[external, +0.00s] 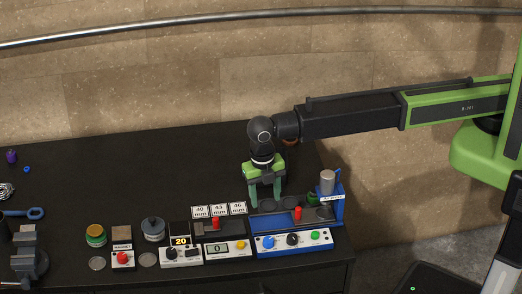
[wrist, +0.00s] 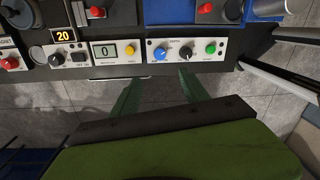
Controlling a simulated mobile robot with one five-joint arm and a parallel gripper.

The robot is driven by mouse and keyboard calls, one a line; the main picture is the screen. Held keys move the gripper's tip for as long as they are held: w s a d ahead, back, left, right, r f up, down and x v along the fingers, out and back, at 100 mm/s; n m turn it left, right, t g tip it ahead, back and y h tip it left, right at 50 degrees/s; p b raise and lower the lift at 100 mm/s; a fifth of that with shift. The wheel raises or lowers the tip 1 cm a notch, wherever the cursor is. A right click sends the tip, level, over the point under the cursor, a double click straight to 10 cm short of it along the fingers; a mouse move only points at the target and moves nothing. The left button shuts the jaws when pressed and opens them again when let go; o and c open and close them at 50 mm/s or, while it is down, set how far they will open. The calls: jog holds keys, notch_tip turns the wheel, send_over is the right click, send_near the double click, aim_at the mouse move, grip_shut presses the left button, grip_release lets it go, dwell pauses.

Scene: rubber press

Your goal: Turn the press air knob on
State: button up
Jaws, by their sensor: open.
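The blue-framed press unit (external: 328,245) stands at the right front of the dark bench. Its white front panel carries a blue knob (external: 268,242), a black knob (external: 293,240) with a white pointer line and a green button (external: 315,235). In the wrist view the blue knob (wrist: 160,53), black knob (wrist: 186,53) and green button (wrist: 211,48) are near the top. Which knob is the air knob is too small to read. My gripper (external: 266,197) points down above the bench, with its fingers apart and empty. In the wrist view its green fingers (wrist: 158,92) appear below the panel, touching nothing.
A grey cylinder (external: 327,181) stands in a blue holder at the right. A red lever (external: 298,213) rises behind the panel. A unit with a 0 display (external: 218,248) and one reading 20 (external: 181,241) stand left. The back of the bench is clear.

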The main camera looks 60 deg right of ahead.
aim_at(268, 239)
jog(key=f+b, duration=1.1)
jog(key=f, duration=0.1)
jog(key=d+f+b, duration=0.1)
jog(key=f+b, duration=0.4)
jog(key=b, duration=0.1)
jog(key=shift+s+f+b, duration=0.15)
jog(key=shift+f+b, duration=0.2)
jog(key=shift+f, duration=0.05)
jog(key=shift+r, duration=0.1)
grip_shut()
